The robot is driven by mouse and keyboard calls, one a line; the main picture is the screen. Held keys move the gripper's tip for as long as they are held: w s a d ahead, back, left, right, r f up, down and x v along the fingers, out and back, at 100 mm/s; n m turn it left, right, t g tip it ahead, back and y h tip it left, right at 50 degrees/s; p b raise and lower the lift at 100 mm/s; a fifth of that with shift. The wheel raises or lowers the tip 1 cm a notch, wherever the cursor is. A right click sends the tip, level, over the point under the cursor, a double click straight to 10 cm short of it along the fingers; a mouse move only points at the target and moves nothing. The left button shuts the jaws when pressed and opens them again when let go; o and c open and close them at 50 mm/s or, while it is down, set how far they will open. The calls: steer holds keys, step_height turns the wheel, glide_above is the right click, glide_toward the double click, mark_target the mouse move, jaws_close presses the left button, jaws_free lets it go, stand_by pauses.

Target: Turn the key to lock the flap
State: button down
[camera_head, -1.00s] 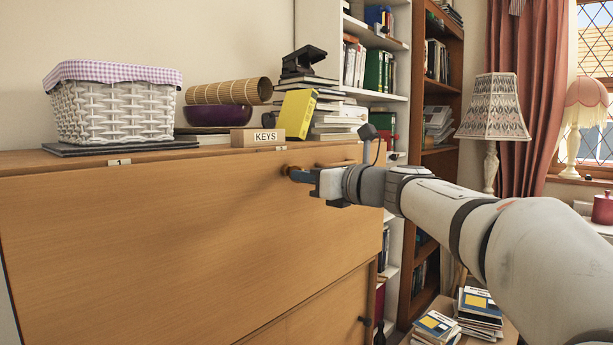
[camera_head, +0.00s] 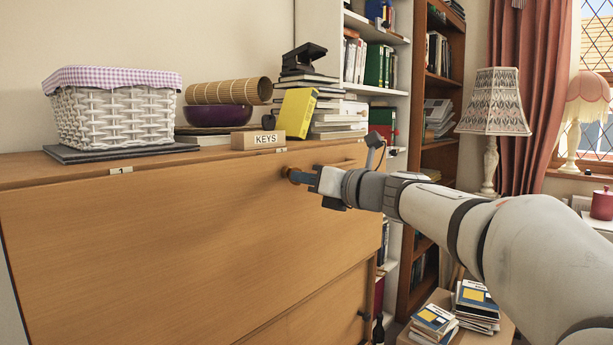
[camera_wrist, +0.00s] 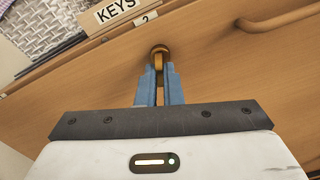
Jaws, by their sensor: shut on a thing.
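The wooden flap (camera_head: 160,225) of the bureau stands upright and closed. A brass key (camera_wrist: 158,59) sits in a round brass lock fitting near the flap's top edge, and it also shows small in the head view (camera_head: 286,171). My gripper (camera_head: 298,177) reaches in from the right. Its two blue fingers (camera_wrist: 158,77) are shut on the key, one on each side. The fingers hide part of the key, and the inside of the lock is hidden. In the wrist view the flap's top edge runs at a slant to the gripper.
A KEYS box (camera_head: 258,139), a yellow book (camera_head: 297,113), a purple bowl (camera_head: 218,115) and a white basket (camera_head: 115,115) stand on the bureau top. A wooden bar handle (camera_wrist: 285,20) lies right of the key. Book stacks (camera_head: 477,304) sit low at the right.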

steer(key=shift+s+a+r+m+p, duration=0.1)
steer(key=shift+r+m+p, duration=0.05)
steer(key=shift+m+p, duration=3.2)
steer(key=shift+m, duration=0.35)
steer(key=shift+r+m+p, duration=0.15)
steer(key=shift+m+p, duration=1.35)
steer(key=shift+p, duration=0.1)
steer(key=shift+r+m+p, duration=0.1)
steer(key=shift+m+p, duration=1.9)
steer(key=shift+p, duration=0.05)
steer(key=c, duration=1.6)
jaws_free()
steer(key=o, duration=0.6)
steer(key=shift+c, duration=0.2)
steer(key=shift+s, duration=0.1)
